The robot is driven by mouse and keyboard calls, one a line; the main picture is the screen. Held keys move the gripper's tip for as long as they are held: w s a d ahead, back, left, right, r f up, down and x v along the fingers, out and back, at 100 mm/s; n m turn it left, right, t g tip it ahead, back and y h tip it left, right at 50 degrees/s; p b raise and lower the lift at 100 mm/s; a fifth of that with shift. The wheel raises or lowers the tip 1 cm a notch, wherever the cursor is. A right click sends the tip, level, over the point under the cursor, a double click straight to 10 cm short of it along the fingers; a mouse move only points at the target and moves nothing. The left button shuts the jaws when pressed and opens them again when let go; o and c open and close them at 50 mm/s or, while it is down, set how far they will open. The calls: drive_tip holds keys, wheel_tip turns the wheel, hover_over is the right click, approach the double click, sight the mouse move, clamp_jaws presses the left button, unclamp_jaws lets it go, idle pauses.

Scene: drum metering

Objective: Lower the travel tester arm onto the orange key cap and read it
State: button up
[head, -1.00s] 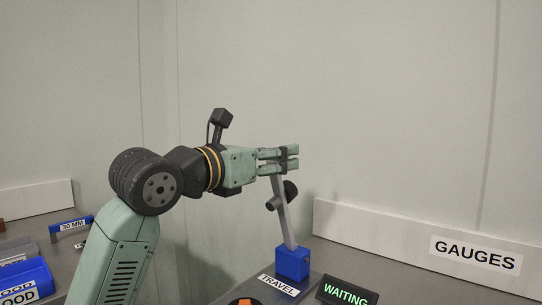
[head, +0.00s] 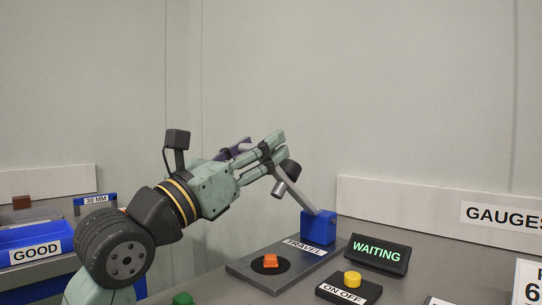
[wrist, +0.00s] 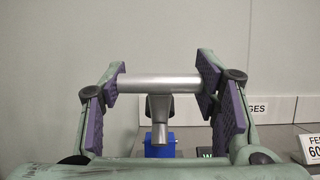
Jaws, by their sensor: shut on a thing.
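The travel tester arm (head: 305,199) is a grey lever that rises from a blue block (head: 319,227) and leans left. My gripper (head: 268,158) is shut on the lever's cross handle. In the wrist view, the silver handle (wrist: 160,82) spans between the purple pads, with the blue block (wrist: 159,145) beyond. The display (head: 378,253) reads WAITING.
A yellow ON OFF button (head: 352,279) stands right of the travel plate (head: 240,268). A green object (head: 182,299) is at the bottom edge. A blue GOOD bin (head: 28,250) is at the left. A low GAUGES board (head: 420,207) runs along the back.

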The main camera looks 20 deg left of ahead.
drive_tip(key=s+a+f+t+b, duration=0.1)
drive_tip(key=s+f+b, duration=0.2)
drive_tip(key=f, duration=0.4)
drive_tip(key=shift+s+a+b, duration=0.2)
drive_tip(key=shift+s+b, duration=0.15)
drive_tip(key=shift+s, duration=0.05)
drive_tip(key=shift+f, duration=0.1)
drive_tip(key=o, duration=1.7)
drive_tip(key=v, duration=1.2)
